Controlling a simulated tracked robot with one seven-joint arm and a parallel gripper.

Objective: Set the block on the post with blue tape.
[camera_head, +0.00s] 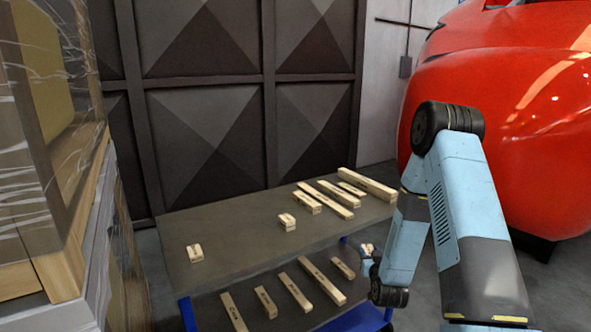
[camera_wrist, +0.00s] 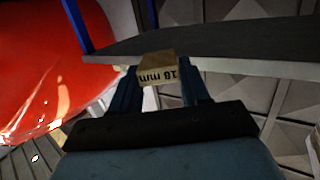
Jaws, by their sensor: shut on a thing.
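My gripper (camera_head: 369,257) is shut on a small wooden block (camera_wrist: 157,72), which the wrist view shows between the two fingers, with "18 mm" printed upside down on its near face. In the head view, the gripper is off the right front edge of the grey-topped trolley, and only a small part of the held block shows above the fingers. I cannot make out a post with blue tape. The blue uprights that show, such as one in the wrist view (camera_wrist: 76,26), appear to be parts of the trolley frame.
The trolley top (camera_head: 240,235) carries several wooden blocks and bars, mostly at its right end. Several more bars lie on its lower shelf (camera_head: 330,264). A large red nosecone (camera_head: 500,110) stands at right. A wrapped wooden crate (camera_head: 50,130) stands close at left.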

